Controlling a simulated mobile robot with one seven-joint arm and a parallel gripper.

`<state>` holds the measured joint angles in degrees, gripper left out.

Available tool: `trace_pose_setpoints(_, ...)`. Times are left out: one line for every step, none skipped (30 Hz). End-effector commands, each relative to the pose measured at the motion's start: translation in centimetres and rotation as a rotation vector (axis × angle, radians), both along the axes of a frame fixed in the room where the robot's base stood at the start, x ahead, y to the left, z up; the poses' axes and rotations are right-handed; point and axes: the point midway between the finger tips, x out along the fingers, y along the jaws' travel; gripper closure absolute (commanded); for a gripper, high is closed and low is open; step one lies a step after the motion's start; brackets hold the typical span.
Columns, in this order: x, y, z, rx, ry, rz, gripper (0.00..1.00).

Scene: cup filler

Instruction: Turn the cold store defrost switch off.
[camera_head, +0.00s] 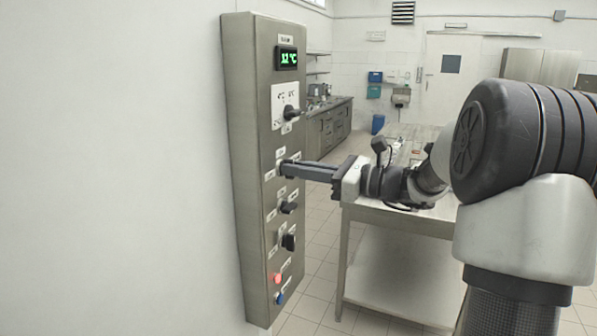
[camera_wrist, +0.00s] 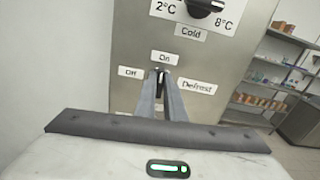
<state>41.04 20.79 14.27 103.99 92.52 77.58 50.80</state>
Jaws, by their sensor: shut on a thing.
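The steel control panel (camera_head: 240,130) is mounted on the wall at the left. In the wrist view, the defrost switch (camera_wrist: 160,73) is a small dark knob with labels around it: "On" (camera_wrist: 165,58) above, "Off" (camera_wrist: 130,72) to the left and "Defrost" (camera_wrist: 197,86) to the right. My gripper (camera_head: 284,168) reaches the panel from the right and is shut on this switch. Its fingertips (camera_wrist: 160,78) sit on either side of the knob and hide most of it. The exposed part is near the "On" label, but its exact angle is hard to tell.
The temperature dial (camera_head: 290,113) and a green display (camera_head: 288,58) sit above the switch. Two black knobs (camera_head: 289,207) (camera_head: 290,242), a red button (camera_head: 277,278) and a blue button (camera_head: 280,298) are below. A steel table (camera_head: 400,216) stands behind my arm.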

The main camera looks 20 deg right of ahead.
Motion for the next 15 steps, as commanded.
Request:
trace_pose_setpoints(-0.03, 0.05, -0.25, -0.018, -0.022, 0.001, 1.00)
trace_pose_setpoints(-0.03, 0.07, -0.29, -0.030, -0.036, 0.001, 1.00)
trace_pose_setpoints(-0.05, 0.06, -0.34, -0.048, -0.058, 0.001, 1.00)
trace_pose_setpoints(-0.05, 0.07, -0.37, -0.062, -0.075, 0.001, 1.00)
trace_pose_setpoints(-0.05, 0.07, -0.40, -0.077, -0.094, 0.001, 1.00)
trace_pose_setpoints(-0.06, 0.05, -0.43, -0.098, -0.120, 0.001, 1.00)
trace_pose_setpoints(-0.07, 0.05, -0.45, -0.115, -0.140, 0.001, 1.00)
trace_pose_setpoints(-0.08, 0.05, -0.47, -0.133, -0.162, 0.000, 1.00)
trace_pose_setpoints(-0.11, 0.06, -0.49, -0.157, -0.192, 0.000, 1.00)
trace_pose_setpoints(-0.12, 0.08, -0.51, -0.174, -0.213, 0.000, 1.00)
trace_pose_setpoints(-0.13, 0.09, -0.54, -0.193, -0.235, 0.001, 1.00)
trace_pose_setpoints(-0.14, 0.11, -0.57, -0.217, -0.265, 0.001, 1.00)
trace_pose_setpoints(-0.14, 0.13, -0.60, -0.235, -0.287, 0.001, 1.00)
trace_pose_setpoints(-0.15, 0.14, -0.60, -0.253, -0.309, 0.001, 1.00)
trace_pose_setpoints(-0.17, 0.15, -0.61, -0.278, -0.339, 0.001, 1.00)
